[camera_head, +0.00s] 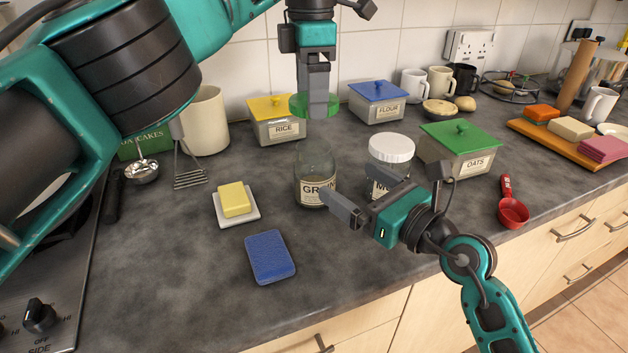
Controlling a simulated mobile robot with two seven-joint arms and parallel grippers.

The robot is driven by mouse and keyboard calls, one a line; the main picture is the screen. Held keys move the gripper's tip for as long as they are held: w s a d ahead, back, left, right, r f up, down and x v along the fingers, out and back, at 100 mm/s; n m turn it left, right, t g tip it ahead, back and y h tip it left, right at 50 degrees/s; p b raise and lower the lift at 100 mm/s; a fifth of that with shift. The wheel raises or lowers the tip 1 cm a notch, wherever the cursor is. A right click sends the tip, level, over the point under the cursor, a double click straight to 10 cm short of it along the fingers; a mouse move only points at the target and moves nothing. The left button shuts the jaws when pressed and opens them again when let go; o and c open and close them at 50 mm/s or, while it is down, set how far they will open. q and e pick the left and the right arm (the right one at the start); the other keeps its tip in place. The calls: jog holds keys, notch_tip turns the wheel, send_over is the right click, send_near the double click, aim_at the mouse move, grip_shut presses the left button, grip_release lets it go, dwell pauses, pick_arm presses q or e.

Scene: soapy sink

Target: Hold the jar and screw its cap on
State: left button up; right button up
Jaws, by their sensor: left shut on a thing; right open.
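My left gripper (316,102) points straight down and is shut on a translucent green round cap (297,106). It holds the cap level, a little above the open mouth of a clear glass jar (315,165). The jar stands upright on the counter with a cream label, partly hidden, reading "GR...". My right gripper (347,181) is open, low in front and to the right of the jar. One finger overlaps the jar's lower right edge in the picture; I cannot tell whether it touches. A second jar (391,150) with a white cap stands just right, partly hidden behind that gripper.
Behind stand the rice box (277,128), flour box (377,107) and oats box (457,158). Butter on a dish (254,220) and a blue sponge (270,256) lie front left. A red scoop (513,211) lies at the right. The counter's front middle is clear.

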notch_tip(320, 180, down, 4)
jog(key=shift+r, duration=0.1)
jog(key=x, duration=0.7)
jog(key=shift+w+a+f, duration=0.2)
jog(key=shift+c, duration=0.2)
jog(key=c, duration=1.3)
pick_arm(q)
send_over(312, 147)
jog(key=shift+f, duration=2.5)
jog(key=shift+f, duration=0.9)
jog(key=shift+f, duration=0.55)
